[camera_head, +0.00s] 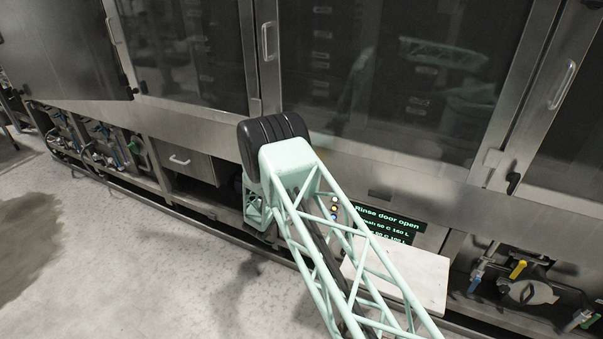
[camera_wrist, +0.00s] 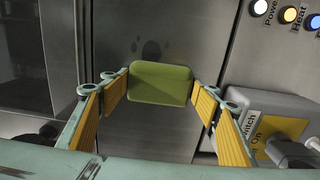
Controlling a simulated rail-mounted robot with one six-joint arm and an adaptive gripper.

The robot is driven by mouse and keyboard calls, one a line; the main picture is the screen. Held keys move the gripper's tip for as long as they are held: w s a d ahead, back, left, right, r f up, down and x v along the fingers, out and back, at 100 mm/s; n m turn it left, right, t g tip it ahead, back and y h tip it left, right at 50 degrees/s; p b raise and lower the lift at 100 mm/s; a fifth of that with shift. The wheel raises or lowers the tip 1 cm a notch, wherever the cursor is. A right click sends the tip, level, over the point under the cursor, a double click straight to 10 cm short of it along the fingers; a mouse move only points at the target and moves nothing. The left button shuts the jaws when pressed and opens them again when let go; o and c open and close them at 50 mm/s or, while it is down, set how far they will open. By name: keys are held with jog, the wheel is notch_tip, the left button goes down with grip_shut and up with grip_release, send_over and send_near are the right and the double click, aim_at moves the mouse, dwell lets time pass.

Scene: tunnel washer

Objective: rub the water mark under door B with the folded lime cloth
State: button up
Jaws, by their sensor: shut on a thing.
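In the wrist view my gripper (camera_wrist: 161,88) is shut on the folded lime cloth (camera_wrist: 160,83), a flat green pad held between its yellow-padded fingers. The cloth faces a grey steel panel. A dark, blotchy mark (camera_wrist: 151,47) shows on the panel just above the cloth's upper edge, and the cloth may hide part of it. I cannot tell whether the cloth touches the panel. In the head view the gripper and cloth are hidden behind my arm. Glass doors with handles, such as the middle door (camera_head: 400,70), stand above; no letter marks door B.
A grey switch box (camera_wrist: 265,115) with a yellow label juts out at the right of the wrist view, close to the right finger. Indicator buttons (camera_wrist: 292,15) sit above it. In the head view are a display (camera_head: 385,222), a pale board (camera_head: 400,275), valves and open floor (camera_head: 130,240).

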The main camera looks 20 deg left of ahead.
jog(key=shift+w+d, duration=0.1)
jog(key=shift+s+d+b, duration=0.15)
jog(key=shift+d+b, duration=0.05)
jog(key=shift+d, duration=0.65)
jog(key=shift+s+d+b, duration=0.15)
jog(key=shift+d, duration=0.7)
jog(key=shift+d, duration=0.15)
jog(key=shift+d+b, duration=0.45)
jog(key=shift+d, duration=1.2)
jog(key=shift+d+b, duration=0.1)
jog(key=shift+b, duration=0.3)
jog(key=shift+a, duration=0.2)
jog(key=shift+w+a+r+b, duration=0.1)
jog(key=shift+w+a+b, duration=0.05)
jog(key=shift+a+b, duration=0.6)
jog(key=shift+w+a+b, duration=0.1)
jog(key=shift+a+b, duration=0.3)
jog(key=shift+a, duration=0.55)
